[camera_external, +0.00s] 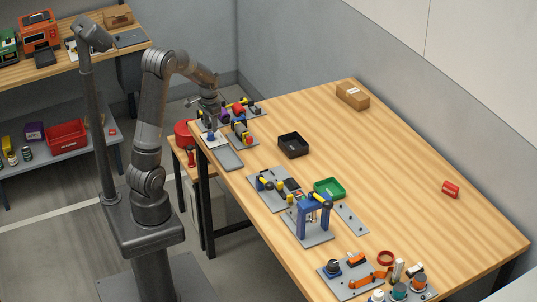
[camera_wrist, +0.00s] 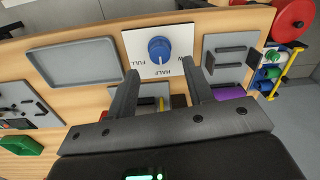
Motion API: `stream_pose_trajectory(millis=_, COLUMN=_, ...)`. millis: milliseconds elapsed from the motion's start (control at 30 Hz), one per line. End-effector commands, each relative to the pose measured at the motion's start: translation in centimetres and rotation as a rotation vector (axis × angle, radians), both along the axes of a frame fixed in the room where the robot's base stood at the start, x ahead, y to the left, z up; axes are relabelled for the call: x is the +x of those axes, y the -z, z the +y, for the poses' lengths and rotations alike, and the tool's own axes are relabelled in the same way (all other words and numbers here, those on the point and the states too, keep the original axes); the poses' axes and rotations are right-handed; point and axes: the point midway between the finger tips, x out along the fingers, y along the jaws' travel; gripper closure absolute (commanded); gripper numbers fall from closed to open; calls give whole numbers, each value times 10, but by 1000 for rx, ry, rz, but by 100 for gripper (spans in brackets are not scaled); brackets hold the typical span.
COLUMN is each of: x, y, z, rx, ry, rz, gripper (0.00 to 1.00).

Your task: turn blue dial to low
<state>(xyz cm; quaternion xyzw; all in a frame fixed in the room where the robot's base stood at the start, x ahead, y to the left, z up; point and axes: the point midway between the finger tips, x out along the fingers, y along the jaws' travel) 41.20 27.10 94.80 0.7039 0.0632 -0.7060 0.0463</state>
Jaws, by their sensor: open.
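The blue dial (camera_wrist: 159,50) sits on a white plate (camera_wrist: 135,42) in the wrist view. The plate reads FULL at the left and HALF at the lower middle. A third label at the right is partly covered by a finger, with only a W showing.
A grey tray (camera_wrist: 75,64) lies left of the plate, and a grey bracket panel (camera_wrist: 231,56) lies right of it. A red round object (camera_wrist: 293,18) is beyond the table edge. A black bin (camera_external: 293,146) and a green bin (camera_external: 329,188) stand on the table. The table's right side is mostly clear.

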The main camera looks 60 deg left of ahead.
Motion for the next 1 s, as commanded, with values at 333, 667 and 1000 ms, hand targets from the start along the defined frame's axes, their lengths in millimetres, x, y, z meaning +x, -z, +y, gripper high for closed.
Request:
stream_pose_trajectory(millis=333, x=0, y=44, z=1, rx=0, ry=-1, rz=0, gripper=53)
stream_pose_trajectory(millis=667, x=0, y=47, z=1, rx=0, ry=0, rz=-1, gripper=53)
stream_pose_trajectory(millis=1000, x=0, y=47, z=1, rx=0, ry=0, rz=-1, gripper=80)
